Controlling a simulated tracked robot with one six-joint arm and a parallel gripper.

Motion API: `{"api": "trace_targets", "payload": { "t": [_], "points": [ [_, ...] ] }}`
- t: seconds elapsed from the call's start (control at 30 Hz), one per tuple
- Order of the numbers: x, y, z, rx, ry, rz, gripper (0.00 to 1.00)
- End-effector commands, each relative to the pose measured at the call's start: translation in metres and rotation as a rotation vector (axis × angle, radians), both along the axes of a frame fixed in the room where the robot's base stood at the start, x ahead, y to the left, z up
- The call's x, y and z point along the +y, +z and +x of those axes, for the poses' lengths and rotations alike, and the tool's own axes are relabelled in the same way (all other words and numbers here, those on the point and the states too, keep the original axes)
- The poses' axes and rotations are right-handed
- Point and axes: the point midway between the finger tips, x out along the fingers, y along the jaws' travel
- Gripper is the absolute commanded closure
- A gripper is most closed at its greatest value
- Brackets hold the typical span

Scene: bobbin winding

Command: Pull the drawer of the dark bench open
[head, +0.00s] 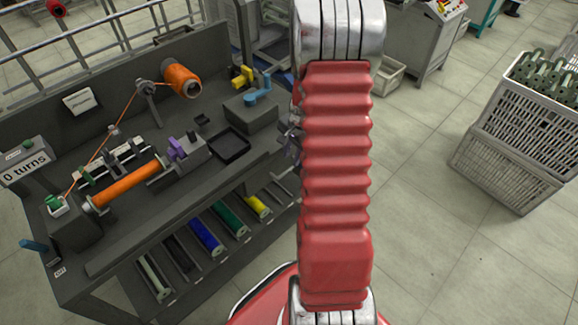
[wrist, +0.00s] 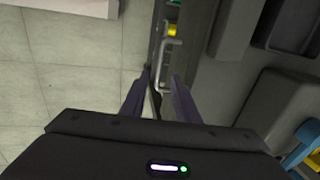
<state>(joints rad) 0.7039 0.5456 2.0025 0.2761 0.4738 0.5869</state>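The dark bench (head: 130,238) fills the left of the head view. In the wrist view a pale metal bar handle (wrist: 164,62) stands out from the bench's dark side. I take it for the drawer's handle; the drawer's own outline is not clear. My gripper (wrist: 159,82) has its two dark purplish fingers apart, with nothing held between them. The handle lies just ahead of and between the fingertips in the picture; I cannot tell the depth or whether they touch. In the head view my red arm hides the handle and most of the gripper.
On the bench are an orange spool (head: 183,80), an orange roller (head: 126,184), a black tray (head: 229,146) and a blue-handled block (head: 254,108). Coloured rolls lie on slots below. Grey crates (head: 508,160) stand at right; the tiled floor between (head: 420,190) is clear.

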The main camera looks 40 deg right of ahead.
Motion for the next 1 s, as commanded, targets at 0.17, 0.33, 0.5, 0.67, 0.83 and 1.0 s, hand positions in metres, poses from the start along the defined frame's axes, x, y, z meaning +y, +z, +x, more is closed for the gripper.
{"api": "trace_targets", "payload": {
  "t": [0.17, 0.33, 0.5, 0.67, 0.83, 1.0],
  "points": [
    [0.0, -0.023, 0.004, 0.001, -0.002, 0.001, 0.72],
    [0.0, -0.044, 0.008, 0.001, 0.0, 0.0, 0.72],
    [0.0, -0.06, 0.011, 0.0, -0.001, 0.0, 0.72],
    [0.0, -0.066, 0.012, 0.0, 0.0, -0.001, 0.72],
    [0.0, -0.066, 0.012, 0.0, 0.0, -0.001, 0.72],
    [0.0, -0.066, 0.012, 0.0, -0.001, -0.001, 0.77]
  ]
}}
